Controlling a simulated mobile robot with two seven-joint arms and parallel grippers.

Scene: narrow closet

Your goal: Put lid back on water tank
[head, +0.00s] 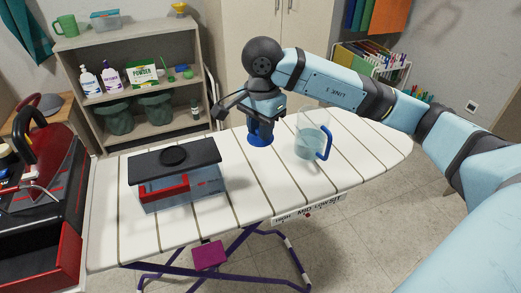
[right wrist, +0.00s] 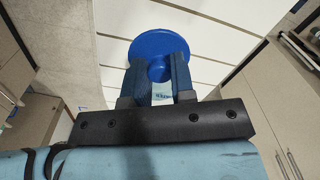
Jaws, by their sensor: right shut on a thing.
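A clear box-shaped tank (head: 205,186) with a black top and a red front part stands on the ironing board. My right gripper (head: 262,133) is over the board, right of the tank, pointing down. It is shut on the knob of a round blue lid (right wrist: 150,20), whose edge shows below the fingers in the head view (head: 260,141). I cannot tell whether the blue lid touches the board. A clear jug (head: 309,135) with a blue handle stands just right of the gripper, with liquid in it. My left gripper is not in view.
The white slatted ironing board (head: 245,195) has free room between tank and jug and at its right end. A black and red steam unit (head: 38,215) is at the left. Shelves (head: 140,60) with bottles and a powder box stand behind.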

